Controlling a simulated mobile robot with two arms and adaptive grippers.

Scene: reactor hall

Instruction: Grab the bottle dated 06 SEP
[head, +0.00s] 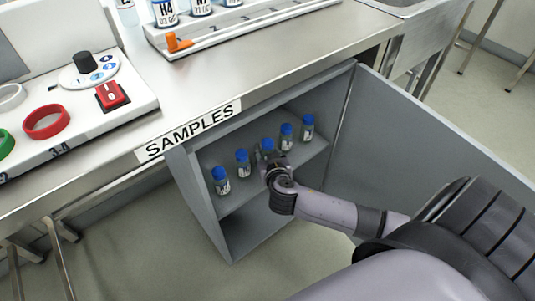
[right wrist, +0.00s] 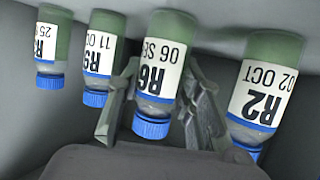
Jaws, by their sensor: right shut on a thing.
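The bottle labelled R6, 06 SEP (right wrist: 158,68), stands between the fingers of my right gripper (right wrist: 162,105) in the right wrist view, which shows the bottles upside down. It has a blue cap and a white label. My right gripper is shut on it. In the head view my right gripper (head: 273,165) is at the middle bottle (head: 267,146) of the row on the cabinet shelf, hiding its lower part. My left gripper is not in view.
The counter (head: 240,75) is above.

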